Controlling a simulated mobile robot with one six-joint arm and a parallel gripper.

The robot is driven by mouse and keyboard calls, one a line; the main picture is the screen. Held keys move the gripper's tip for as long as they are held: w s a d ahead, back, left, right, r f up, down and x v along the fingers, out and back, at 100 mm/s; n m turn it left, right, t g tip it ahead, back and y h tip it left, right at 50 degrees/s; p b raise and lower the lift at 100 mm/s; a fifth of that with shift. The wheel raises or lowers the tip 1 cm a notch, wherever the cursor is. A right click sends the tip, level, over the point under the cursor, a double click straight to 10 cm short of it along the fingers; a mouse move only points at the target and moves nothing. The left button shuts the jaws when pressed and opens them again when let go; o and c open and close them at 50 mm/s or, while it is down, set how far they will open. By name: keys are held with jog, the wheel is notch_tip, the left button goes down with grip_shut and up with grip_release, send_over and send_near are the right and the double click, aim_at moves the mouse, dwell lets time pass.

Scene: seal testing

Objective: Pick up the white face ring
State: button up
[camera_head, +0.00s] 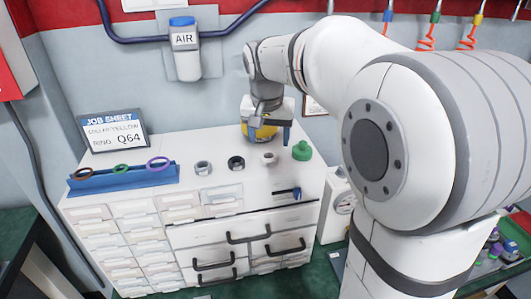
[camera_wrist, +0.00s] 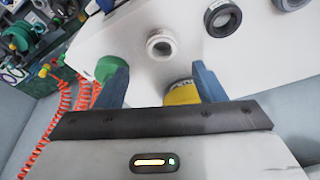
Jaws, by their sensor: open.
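The white face ring (camera_head: 269,158) is a small pale ring on the white top of the drawer cabinet, between a black ring and a green knobbed piece. In the wrist view the white face ring (camera_wrist: 162,36) lies beyond the fingertips, roughly centred between them, and nothing touches it. My gripper (camera_head: 268,124) is above the back of the cabinet top, behind the ring as the head camera sees it. In the wrist view my gripper (camera_wrist: 162,78) has its two blue fingers wide apart, with nothing held between them.
A yellow object (camera_head: 262,132) stands behind my gripper. The green piece (camera_head: 302,151) is close right of the ring; the black ring (camera_head: 236,162) and grey ring (camera_head: 203,168) are left. A blue rack (camera_head: 125,180) holds rings farther left. A job sheet (camera_head: 112,131) stands behind it.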

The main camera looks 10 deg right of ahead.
aim_at(268, 152)
jog(key=x, duration=0.6)
jog(key=shift+s+a, duration=0.15)
jog(key=shift+a, duration=0.05)
jog(key=shift+c, duration=0.5)
jog(key=c, duration=1)
